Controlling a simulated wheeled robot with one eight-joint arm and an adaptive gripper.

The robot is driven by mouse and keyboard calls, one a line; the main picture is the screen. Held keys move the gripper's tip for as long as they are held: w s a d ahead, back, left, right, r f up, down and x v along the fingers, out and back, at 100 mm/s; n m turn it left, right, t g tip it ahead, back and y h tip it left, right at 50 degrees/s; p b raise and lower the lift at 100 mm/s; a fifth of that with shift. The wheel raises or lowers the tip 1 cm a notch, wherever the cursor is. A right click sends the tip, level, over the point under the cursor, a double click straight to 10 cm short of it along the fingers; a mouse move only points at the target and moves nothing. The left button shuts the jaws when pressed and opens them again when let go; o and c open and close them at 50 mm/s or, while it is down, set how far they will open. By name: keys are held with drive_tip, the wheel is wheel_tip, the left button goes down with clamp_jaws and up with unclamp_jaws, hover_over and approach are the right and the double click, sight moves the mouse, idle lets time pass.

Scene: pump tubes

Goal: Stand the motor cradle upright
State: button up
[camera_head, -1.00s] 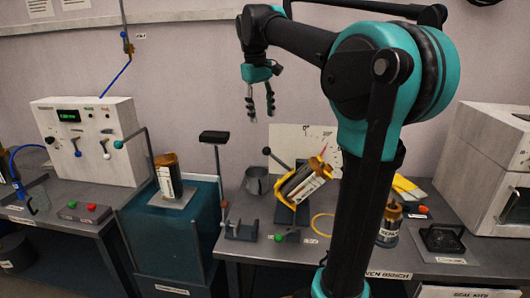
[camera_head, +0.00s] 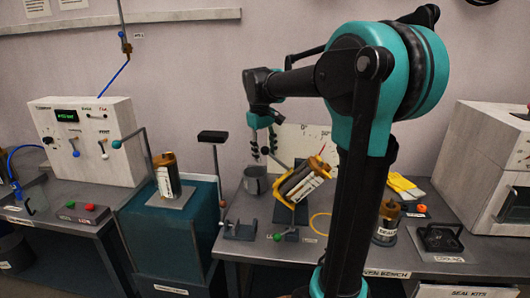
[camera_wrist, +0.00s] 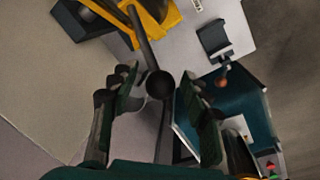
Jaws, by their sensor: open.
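The motor cradle (camera_head: 284,190) is a yellow holder on a dark stand on the bench. A black lever with a round knob (camera_wrist: 160,85) sticks out from the cradle's left side. My gripper (camera_head: 264,158) is open, pointing down at the lever's knob end. In the wrist view my fingers (camera_wrist: 157,88) stand on either side of the knob, with gaps visible. The yellow cradle also shows at the top of the wrist view (camera_wrist: 155,18). In the head view my fingers partly hide the lever.
A grey metal cup (camera_head: 255,181) stands just below my gripper. A clamp-like stand (camera_head: 240,230) is at the bench's front left. A teal tank (camera_head: 165,240) carrying an upright cylinder (camera_head: 166,175) is to the left. A yellow ring (camera_head: 320,224) lies right of the cradle.

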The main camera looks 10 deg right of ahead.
drive_tip(key=shift+c, duration=0.6)
clamp_jaws()
drive_tip(key=shift+a+f, duration=0.1)
drive_tip(key=a+f+h, duration=0.1)
drive_tip(key=a+f, duration=0.2)
drive_tip(key=f, duration=0.8)
drive_tip(key=shift+w+a, duration=0.2)
drive_tip(key=shift+w, duration=0.25)
idle(0.3)
idle(0.4)
